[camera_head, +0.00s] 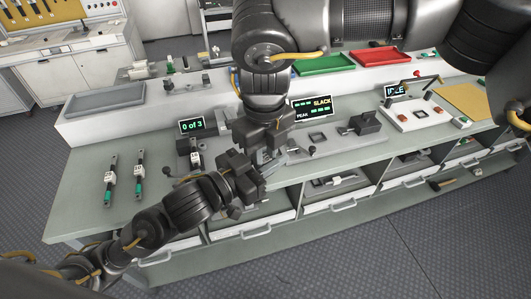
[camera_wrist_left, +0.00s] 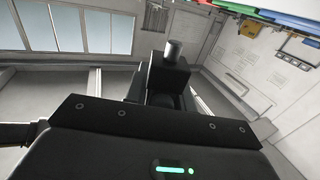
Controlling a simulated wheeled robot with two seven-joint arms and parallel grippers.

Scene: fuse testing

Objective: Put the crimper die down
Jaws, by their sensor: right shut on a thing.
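My right gripper (camera_head: 258,148) comes down from the top over the bench's front part, just right of the "0 of 3" display. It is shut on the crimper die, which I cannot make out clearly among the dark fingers. My left gripper (camera_head: 240,178) comes from the lower left and sits close below the right one, near the bench's front edge. The two overlap in this view, so touching or apart is unclear. In the left wrist view a dark block with a silver cylinder (camera_wrist_left: 173,49) stands beyond the gripper body; I cannot tell whether my left jaws are open.
Two fuse-like pieces (camera_head: 111,182) (camera_head: 138,175) lie on the bench's left part, with bare surface around them. A "0 of 3" display (camera_head: 191,126), a SLACK/PEAK display (camera_head: 312,107) and an IDLE display (camera_head: 396,91) stand along the bench. Green (camera_head: 326,65) and red (camera_head: 380,57) trays are behind.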

